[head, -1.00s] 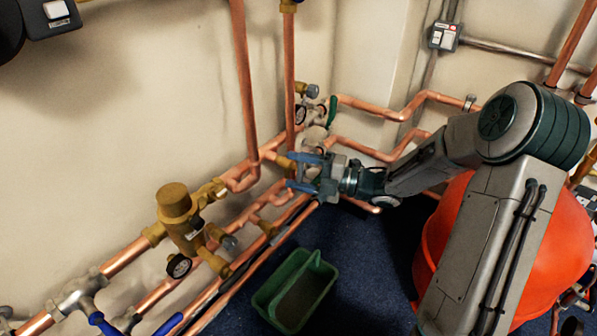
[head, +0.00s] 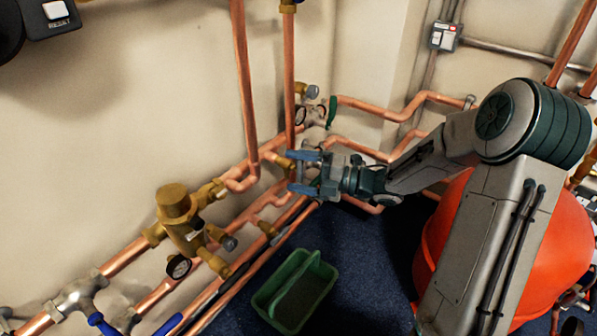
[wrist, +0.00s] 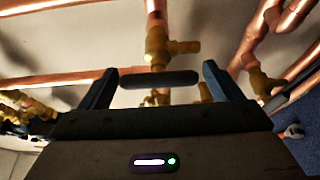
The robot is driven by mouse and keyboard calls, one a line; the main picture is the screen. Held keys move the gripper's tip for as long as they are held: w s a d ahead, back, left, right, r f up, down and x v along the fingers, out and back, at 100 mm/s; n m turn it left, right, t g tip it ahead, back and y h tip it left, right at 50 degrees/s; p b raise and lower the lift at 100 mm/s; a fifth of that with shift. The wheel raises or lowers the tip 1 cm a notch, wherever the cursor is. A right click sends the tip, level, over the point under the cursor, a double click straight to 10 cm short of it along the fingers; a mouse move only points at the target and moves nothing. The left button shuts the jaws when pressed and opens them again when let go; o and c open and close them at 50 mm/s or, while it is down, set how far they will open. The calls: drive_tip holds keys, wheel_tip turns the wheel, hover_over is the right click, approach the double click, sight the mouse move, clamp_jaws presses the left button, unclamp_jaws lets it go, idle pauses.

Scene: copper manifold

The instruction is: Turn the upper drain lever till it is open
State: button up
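In the wrist view a dark lever handle (wrist: 160,80) lies across the picture between the fingers of my gripper (wrist: 160,84). It sits just in front of a brass valve (wrist: 157,45) on a copper pipe. My gripper is open, with one finger beyond each end of the handle; I cannot tell whether either touches it. A second brass fitting (wrist: 155,98) shows lower, partly hidden by my gripper. In the head view my gripper (head: 302,172) is at the pipes near a brass valve (head: 283,162); the lever cannot be made out there.
Copper pipes (head: 245,90) run along the wall around my gripper. A brass regulator with a gauge (head: 180,225) stands at the left. A green tray (head: 312,262) is on the blue floor below. A large orange-red rounded body (head: 545,240) is at the right.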

drive_tip(key=shift+s+d+r+p, duration=0.1)
drive_tip(key=shift+d+p, duration=0.2)
drive_tip(key=shift+d, duration=0.15)
drive_tip(key=p+v, duration=0.4)
drive_tip(key=v, duration=0.9)
drive_tip(key=shift+a, duration=0.1)
